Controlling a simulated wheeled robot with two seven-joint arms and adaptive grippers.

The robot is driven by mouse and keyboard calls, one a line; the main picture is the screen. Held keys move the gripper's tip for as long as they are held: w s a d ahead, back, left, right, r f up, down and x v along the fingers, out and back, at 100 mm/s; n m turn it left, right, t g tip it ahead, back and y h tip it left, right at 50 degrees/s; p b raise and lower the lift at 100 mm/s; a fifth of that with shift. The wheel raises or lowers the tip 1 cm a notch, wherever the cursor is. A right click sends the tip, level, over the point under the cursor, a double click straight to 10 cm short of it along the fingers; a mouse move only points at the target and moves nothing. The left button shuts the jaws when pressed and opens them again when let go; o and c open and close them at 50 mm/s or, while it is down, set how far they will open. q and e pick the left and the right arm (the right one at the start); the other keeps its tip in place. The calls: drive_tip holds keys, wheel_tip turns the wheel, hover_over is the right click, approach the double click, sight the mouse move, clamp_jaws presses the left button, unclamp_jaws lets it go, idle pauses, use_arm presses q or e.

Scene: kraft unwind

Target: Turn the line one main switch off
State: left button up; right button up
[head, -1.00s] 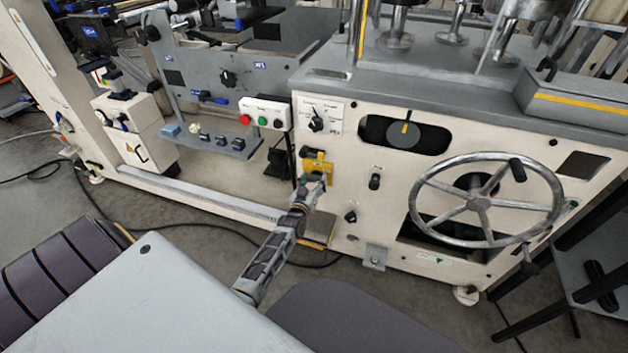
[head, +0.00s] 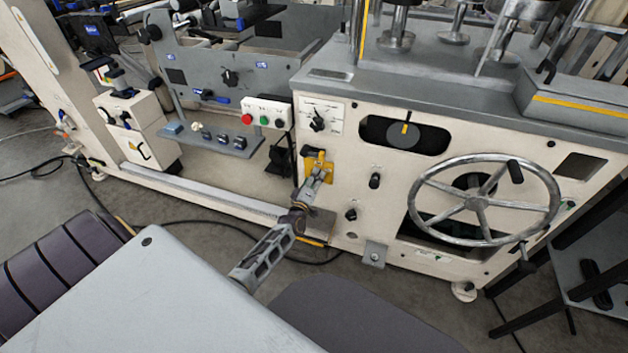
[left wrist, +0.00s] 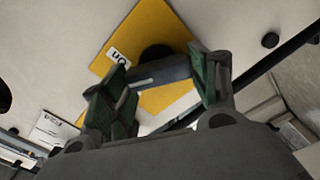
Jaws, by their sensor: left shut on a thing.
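The main switch has a yellow plate (head: 309,166) on the cream front panel of the machine, left of the handwheel. In the left wrist view the yellow plate (left wrist: 160,30) fills the upper middle, with part of a printed label showing. A dark switch handle (left wrist: 160,72) crosses the plate over a round black hub. My left gripper (head: 318,174) is at the plate; in the wrist view its green-padded fingers (left wrist: 162,88) stand on either side of the handle, shut on it. The handle is mostly hidden by the gripper in the head view. My right gripper is not in view.
A selector knob (head: 317,124) sits above the plate and a black knob (head: 375,181) to its right. A button box (head: 265,114) is at the upper left. The large handwheel (head: 480,203) stands out at right. A cable lies on the floor below.

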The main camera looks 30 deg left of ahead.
use_arm(q)
drive_tip(key=shift+f+n+b, duration=0.15)
drive_tip(key=shift+n+b, duration=0.5)
drive_tip(key=shift+n, duration=2.15)
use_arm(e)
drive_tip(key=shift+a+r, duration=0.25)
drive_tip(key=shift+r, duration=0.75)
use_arm(q)
drive_tip(key=o, duration=1)
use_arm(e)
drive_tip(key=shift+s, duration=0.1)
use_arm(q)
drive_tip(key=shift+s, duration=0.1)
drive_tip(key=shift+v, duration=5.9)
